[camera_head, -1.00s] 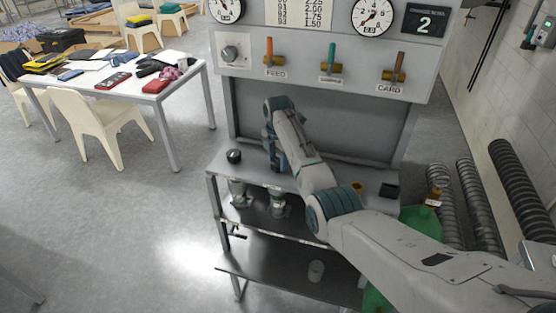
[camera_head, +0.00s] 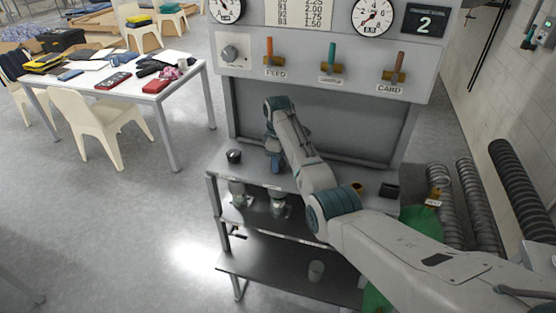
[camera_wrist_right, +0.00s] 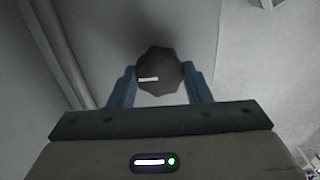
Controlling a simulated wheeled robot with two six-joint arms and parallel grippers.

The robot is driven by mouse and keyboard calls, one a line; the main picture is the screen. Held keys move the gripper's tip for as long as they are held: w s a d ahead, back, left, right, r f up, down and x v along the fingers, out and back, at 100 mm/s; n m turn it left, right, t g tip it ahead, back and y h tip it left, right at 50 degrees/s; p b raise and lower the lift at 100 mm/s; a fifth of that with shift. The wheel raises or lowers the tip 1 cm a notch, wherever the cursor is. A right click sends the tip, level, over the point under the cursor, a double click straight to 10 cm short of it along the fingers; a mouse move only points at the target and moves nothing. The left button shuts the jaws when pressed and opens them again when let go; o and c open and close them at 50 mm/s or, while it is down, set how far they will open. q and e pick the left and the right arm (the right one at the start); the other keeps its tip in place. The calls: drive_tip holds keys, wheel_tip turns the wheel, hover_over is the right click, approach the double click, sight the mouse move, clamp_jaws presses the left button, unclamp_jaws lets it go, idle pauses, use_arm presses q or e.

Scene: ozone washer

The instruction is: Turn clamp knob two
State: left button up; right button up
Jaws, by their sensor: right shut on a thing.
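A dark, faceted clamp knob (camera_wrist_right: 158,66) with a short white mark shows in the right wrist view. My right gripper (camera_wrist_right: 161,80) has one blue finger on each side of it and is shut on it. In the head view my right gripper (camera_head: 276,170) points down at the bench top (camera_head: 330,179), and the hand and arm hide the gripped knob. Another dark knob (camera_head: 234,156) stands free on the bench top to the left. Below the bench top, a clamp fitting (camera_head: 278,201) sits under my gripper. My left gripper is not in view.
A panel (camera_head: 300,84) with levers, a dial and gauges rises behind the bench. A dark block (camera_head: 389,190) and a small brass ring (camera_head: 357,189) lie to the right. Coiled hoses (camera_head: 480,205) stand by the right wall.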

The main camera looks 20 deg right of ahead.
drive_tip(key=m, duration=0.4)
drive_tip(key=shift+m, duration=0.3)
drive_tip(key=m, duration=0.4)
drive_tip(key=shift+m, duration=0.3)
drive_tip(key=m, duration=0.4)
drive_tip(key=shift+m, duration=0.3)
drive_tip(key=m, duration=1.3)
drive_tip(key=shift+m, duration=0.3)
drive_tip(key=m, duration=0.8)
drive_tip(key=shift+m, duration=0.4)
